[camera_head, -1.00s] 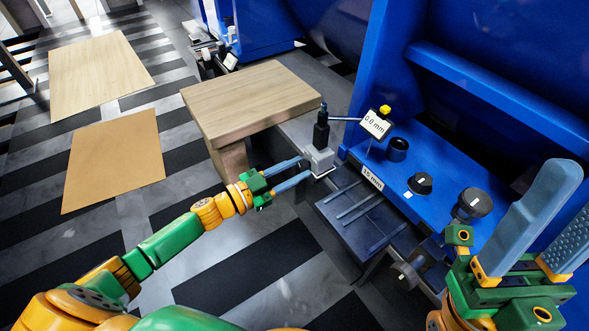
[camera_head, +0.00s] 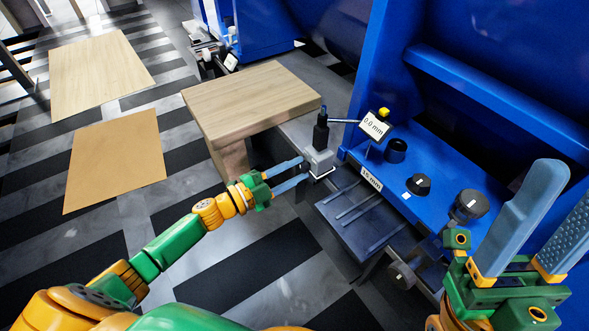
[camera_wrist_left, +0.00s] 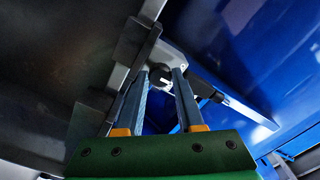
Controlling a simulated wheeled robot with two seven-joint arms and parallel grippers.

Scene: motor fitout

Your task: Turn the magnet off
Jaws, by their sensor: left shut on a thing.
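The magnet is a small light-grey block (camera_head: 320,160) with a black post (camera_head: 321,132) and a thin arm on top. It stands at the edge of the blue machine, right of the wooden tabletop. My left gripper (camera_head: 306,169) reaches it from the left with its fingertips at the block's near side. In the left wrist view the blue-grey fingers (camera_wrist_left: 162,82) are shut on the magnet's round black knob (camera_wrist_left: 164,75), which carries a white mark. My right gripper (camera_head: 572,190) is open and empty at the lower right.
A display reading 0.0 mm (camera_head: 375,126) with a yellow top stands beside the magnet, joined by the thin arm. The blue machine (camera_head: 440,170) has a 35 mm label (camera_head: 371,179) and black knobs (camera_head: 418,184). A wooden tabletop (camera_head: 250,100) lies left of the magnet.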

